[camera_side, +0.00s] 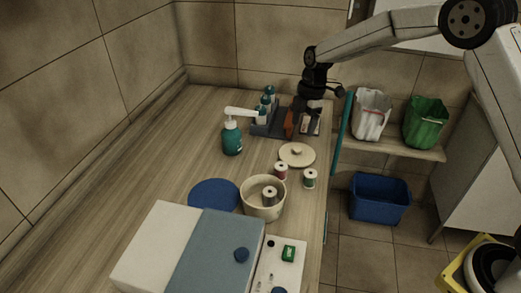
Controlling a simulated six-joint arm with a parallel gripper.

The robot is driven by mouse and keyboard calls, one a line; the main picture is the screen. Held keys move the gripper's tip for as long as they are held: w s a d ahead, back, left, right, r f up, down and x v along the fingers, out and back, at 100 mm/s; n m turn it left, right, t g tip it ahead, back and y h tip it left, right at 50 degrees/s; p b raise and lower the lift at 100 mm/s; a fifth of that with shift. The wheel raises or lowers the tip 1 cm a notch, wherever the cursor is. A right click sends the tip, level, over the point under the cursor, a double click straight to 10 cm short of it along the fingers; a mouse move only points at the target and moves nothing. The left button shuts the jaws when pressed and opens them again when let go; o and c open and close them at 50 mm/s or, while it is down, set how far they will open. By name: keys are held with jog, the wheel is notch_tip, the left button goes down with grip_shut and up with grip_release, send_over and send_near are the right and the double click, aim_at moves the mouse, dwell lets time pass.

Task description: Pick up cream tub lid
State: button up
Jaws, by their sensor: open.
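The cream tub lid (297,155) is a flat round disc with a small knob on top. It lies on the wooden counter near its right edge. The cream tub (263,208) stands open in front of it, with a spool (269,196) inside. My gripper (301,118) is open and points down behind the lid, over or beside the dark rack at the back. It is apart from the lid. Its fingertips are small and dark here, and I cannot tell whether they touch anything.
A teal pump bottle (232,138) stands left. A dark rack (266,130) holds small bottles. A blue disc (214,195) and a grey-blue box (215,255) are nearer. Bare counter lies left.

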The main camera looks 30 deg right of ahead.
aim_at(298, 149)
jog(key=shift+a+f, duration=0.15)
jog(key=shift+f, duration=1.15)
jog(key=shift+a+f, duration=0.2)
jog(key=shift+f, duration=1.1)
jog(key=shift+a+f, duration=0.15)
jog(key=shift+f, duration=1.1)
grip_shut()
